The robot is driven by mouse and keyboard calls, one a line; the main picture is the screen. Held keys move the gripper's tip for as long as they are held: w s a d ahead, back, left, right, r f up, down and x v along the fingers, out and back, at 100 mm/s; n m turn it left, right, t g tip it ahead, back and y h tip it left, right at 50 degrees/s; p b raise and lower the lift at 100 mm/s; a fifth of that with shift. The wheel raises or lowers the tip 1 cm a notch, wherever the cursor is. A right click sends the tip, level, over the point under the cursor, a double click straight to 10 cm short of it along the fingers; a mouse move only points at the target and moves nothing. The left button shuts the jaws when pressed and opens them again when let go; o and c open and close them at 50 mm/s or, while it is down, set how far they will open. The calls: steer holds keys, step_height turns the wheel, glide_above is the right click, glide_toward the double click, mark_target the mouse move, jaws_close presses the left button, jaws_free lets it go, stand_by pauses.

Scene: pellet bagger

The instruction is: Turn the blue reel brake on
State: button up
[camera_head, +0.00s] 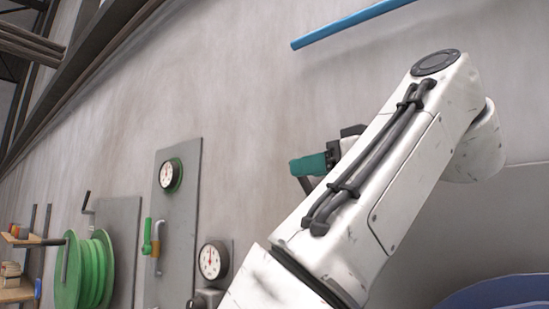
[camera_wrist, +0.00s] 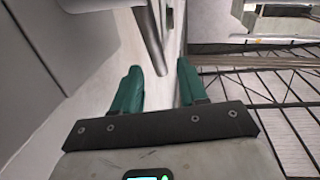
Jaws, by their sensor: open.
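A blue curved rim (camera_head: 500,293) shows at the lower right of the head view. It may be part of the blue reel, but most of it is cut off by the frame. I cannot make out its brake for sure. My gripper (camera_head: 312,166) has teal fingers and is partly hidden behind my white arm, in front of the grey wall. In the wrist view my gripper (camera_wrist: 160,72) is open with nothing between its pads. A grey metal bar (camera_wrist: 150,40) shows just beyond the fingertips; I cannot tell whether they touch it or what it belongs to.
A green reel (camera_head: 96,272) stands at the left. Beside it a grey panel (camera_head: 178,215) carries a dial gauge (camera_head: 171,174), with green and orange handles. Another gauge (camera_head: 213,260) is lower. A blue pipe (camera_head: 350,22) runs along the upper wall.

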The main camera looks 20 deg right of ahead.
steer(key=p+x, duration=0.1)
steer(key=x, duration=0.3)
steer(key=shift+w+a+r+p, duration=0.1)
steer(key=shift+w+r+p, duration=0.1)
steer(key=shift+p, duration=0.2)
steer(key=shift+w+a+f, duration=0.2)
steer(key=shift+w+a, duration=0.05)
steer(key=shift+w, duration=0.3)
jaws_close()
